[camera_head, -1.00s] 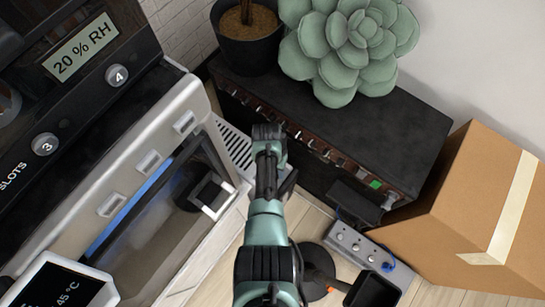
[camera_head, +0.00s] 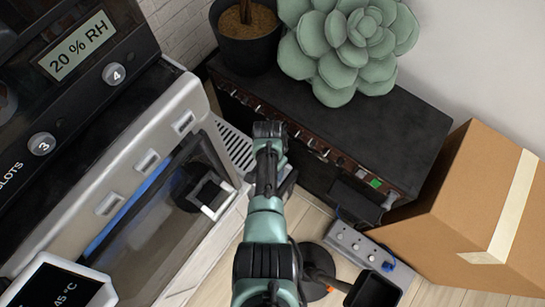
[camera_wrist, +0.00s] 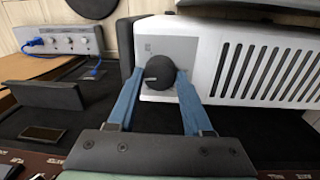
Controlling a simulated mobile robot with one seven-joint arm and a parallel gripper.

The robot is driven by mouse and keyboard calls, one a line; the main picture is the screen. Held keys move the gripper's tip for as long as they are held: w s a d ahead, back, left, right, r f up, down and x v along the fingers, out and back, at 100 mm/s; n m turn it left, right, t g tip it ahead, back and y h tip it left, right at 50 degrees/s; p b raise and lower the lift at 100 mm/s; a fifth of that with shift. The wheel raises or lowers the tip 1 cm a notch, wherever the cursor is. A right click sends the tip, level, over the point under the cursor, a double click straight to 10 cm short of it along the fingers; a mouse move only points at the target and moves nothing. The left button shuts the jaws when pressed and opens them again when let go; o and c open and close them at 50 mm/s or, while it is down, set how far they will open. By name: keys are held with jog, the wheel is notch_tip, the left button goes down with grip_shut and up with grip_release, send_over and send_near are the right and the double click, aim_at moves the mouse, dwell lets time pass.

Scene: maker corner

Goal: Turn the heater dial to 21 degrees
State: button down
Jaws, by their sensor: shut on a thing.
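The heater is a white box with dark slots (camera_wrist: 275,65) in the wrist view; part of its slotted side (camera_head: 234,146) shows in the head view. Its round black dial (camera_wrist: 160,70) sits on a grey panel at the heater's left end. A small pale mark shows on the dial's left side; the scale is too small to read. My gripper (camera_wrist: 158,76) has its two blue fingers closed on either side of the dial. In the head view, my arm hides the dial and fingertips.
A black panel box (camera_head: 350,130) carries a potted plant (camera_head: 246,45) and a green succulent (camera_head: 350,40). A cardboard box (camera_head: 480,205) stands at right, near a power strip (camera_head: 360,245). A large machine with a "20 % RH" display (camera_head: 78,48) fills the left.

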jog(key=shift+c, duration=1.6)
grip_release()
notch_tip(320, 180, up, 13)
jog(key=p, duration=0.6)
jog(key=shift+w+a, duration=0.2)
jog(key=shift+a, duration=0.1)
